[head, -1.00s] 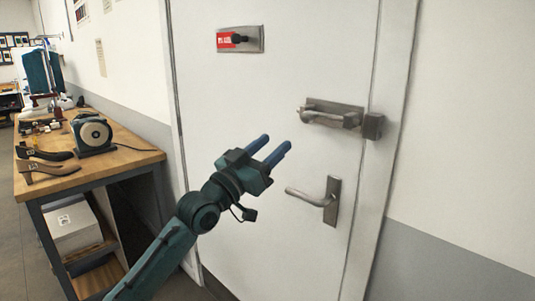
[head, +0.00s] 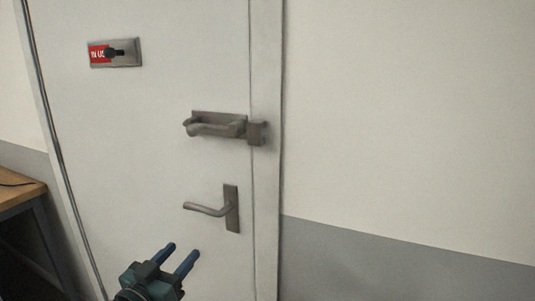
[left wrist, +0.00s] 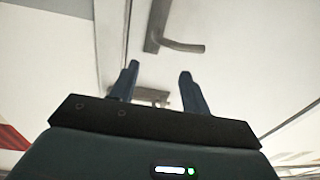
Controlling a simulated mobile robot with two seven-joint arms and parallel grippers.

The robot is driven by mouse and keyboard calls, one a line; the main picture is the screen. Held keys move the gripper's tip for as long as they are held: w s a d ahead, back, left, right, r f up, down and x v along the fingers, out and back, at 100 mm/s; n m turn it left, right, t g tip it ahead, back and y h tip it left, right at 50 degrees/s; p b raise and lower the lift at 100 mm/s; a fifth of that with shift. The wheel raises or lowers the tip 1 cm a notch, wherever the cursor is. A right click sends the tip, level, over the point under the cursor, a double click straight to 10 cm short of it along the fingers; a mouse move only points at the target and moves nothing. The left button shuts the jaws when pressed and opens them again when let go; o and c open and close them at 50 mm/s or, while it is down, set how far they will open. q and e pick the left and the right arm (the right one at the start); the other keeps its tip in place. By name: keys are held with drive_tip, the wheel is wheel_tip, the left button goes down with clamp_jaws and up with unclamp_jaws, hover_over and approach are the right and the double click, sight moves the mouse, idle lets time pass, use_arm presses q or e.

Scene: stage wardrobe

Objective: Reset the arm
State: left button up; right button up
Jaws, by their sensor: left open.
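My left gripper (head: 181,255) is at the bottom of the head view, below and left of the door's lever handle (head: 208,209). Its two blue fingers are apart with nothing between them, and they touch nothing that I can see. In the left wrist view the open fingers (left wrist: 159,85) point towards the door, with the lever handle (left wrist: 180,46) beyond them. The rest of the left arm is mostly out of the picture. My right gripper is in neither view.
The white door (head: 130,160) is shut. It carries a metal latch (head: 218,124) above the handle and a red sign plate (head: 115,53) at upper left. A wooden workbench (head: 18,188) shows at the left edge. Bare wall (head: 400,120) lies to the right.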

use_arm(q)
drive_tip(key=s+d+f+g+y+p, duration=0.1)
drive_tip(key=s+d+f+g, duration=0.1)
drive_tip(key=s+f, duration=0.9)
drive_tip(key=s+d+f+g+y+p, duration=0.1)
drive_tip(key=s+d+f+g+y, duration=0.1)
drive_tip(key=s+f, duration=0.9)
drive_tip(key=s+d+g, duration=0.1)
drive_tip(key=g, duration=0.1)
drive_tip(key=shift+s+n+g, duration=0.3)
drive_tip(key=shift+g, duration=0.1)
drive_tip(key=shift+w, duration=0.1)
